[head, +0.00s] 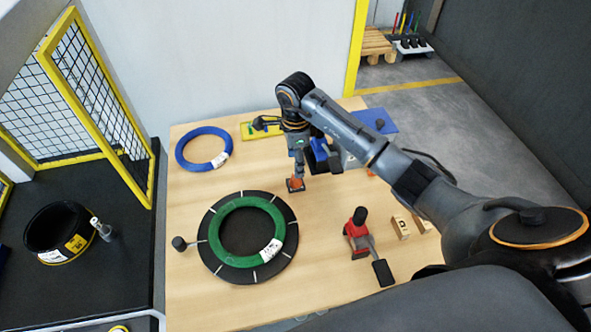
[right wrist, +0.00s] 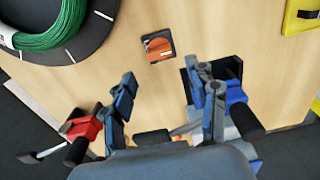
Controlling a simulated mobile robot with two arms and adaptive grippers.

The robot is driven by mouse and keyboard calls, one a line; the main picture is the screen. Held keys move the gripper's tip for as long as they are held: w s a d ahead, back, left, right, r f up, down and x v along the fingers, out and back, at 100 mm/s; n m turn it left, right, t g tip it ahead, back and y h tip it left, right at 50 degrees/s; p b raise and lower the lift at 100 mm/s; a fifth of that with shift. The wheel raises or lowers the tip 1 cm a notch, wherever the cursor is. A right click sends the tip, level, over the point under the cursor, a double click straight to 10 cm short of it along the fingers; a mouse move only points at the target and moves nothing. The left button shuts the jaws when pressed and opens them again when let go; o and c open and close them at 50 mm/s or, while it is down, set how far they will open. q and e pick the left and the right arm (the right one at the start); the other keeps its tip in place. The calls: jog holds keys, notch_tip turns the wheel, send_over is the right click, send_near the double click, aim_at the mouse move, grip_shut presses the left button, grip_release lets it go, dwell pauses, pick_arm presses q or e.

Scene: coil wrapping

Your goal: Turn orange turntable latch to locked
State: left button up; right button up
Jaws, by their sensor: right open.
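The orange latch (head: 295,184) sits on a small dark square plate on the wooden table, right of the turntable. It also shows in the right wrist view (right wrist: 158,45), ahead of the fingertips. The black turntable (head: 290,212) carries a green coil (head: 223,222) with a white label. My right gripper (head: 297,160) hangs over the table close to the latch in the head view. In the right wrist view my right gripper (right wrist: 165,100) has its fingers spread wide, with nothing between them and the latch apart from them. My left gripper is not in view.
A red tool (head: 357,226) with a black handle stands right of the turntable, near wooden blocks (head: 400,228). A blue coil (head: 187,150) lies at the back left, beside a yellow tray (head: 250,134). A blue device (head: 318,152) is partly hidden behind my right arm.

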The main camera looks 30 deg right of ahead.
aim_at(295, 180)
notch_tip(295, 180, down, 6)
jog(key=shift+f+p, duration=0.2)
jog(key=shift+p, duration=0.4)
jog(key=shift+c, duration=0.2)
jog(key=c, duration=1.1)
